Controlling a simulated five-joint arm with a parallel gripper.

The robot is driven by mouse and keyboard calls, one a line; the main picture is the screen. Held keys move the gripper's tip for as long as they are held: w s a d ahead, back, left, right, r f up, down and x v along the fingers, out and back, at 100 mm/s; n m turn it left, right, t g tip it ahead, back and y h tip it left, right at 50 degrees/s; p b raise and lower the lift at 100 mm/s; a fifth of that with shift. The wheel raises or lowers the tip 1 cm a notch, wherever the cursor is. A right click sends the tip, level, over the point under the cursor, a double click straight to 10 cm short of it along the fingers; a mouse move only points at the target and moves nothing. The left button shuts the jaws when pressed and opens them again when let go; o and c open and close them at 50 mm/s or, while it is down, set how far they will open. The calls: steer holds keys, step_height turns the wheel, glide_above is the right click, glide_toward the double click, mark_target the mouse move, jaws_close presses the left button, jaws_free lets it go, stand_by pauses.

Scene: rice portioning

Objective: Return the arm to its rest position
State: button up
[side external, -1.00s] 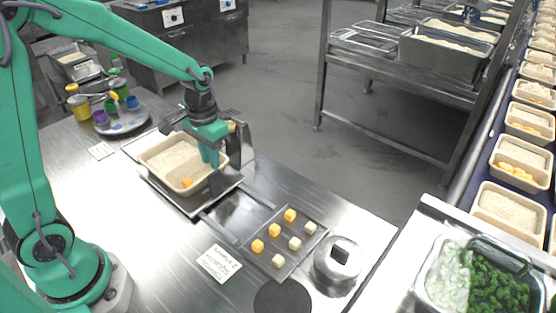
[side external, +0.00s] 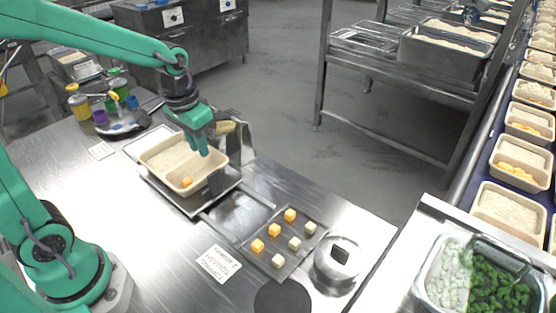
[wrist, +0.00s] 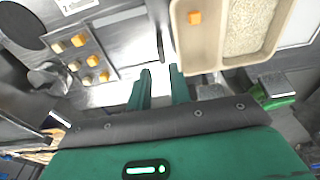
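My gripper (side external: 201,148) hangs above the right part of a beige divided container (side external: 207,179), which sits on a steel platform. In the wrist view the two green fingers (wrist: 159,72) are apart with bare steel showing between them; they hold nothing. The container also shows in the wrist view (wrist: 196,52), with rice (wrist: 247,25) in one compartment and an orange cube (wrist: 194,17) in the other. My arm reaches over the table from the left. No marked rest position shows.
A small tray (side external: 276,258) holds orange and pale cubes. A round tray of coloured cups (side external: 122,127) is at the back left.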

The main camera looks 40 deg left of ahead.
steer(key=s+d+r+t, duration=0.1)
steer(key=s+r+t, duration=0.3)
steer(key=s+r, duration=0.4)
steer(key=shift+s, duration=1.65)
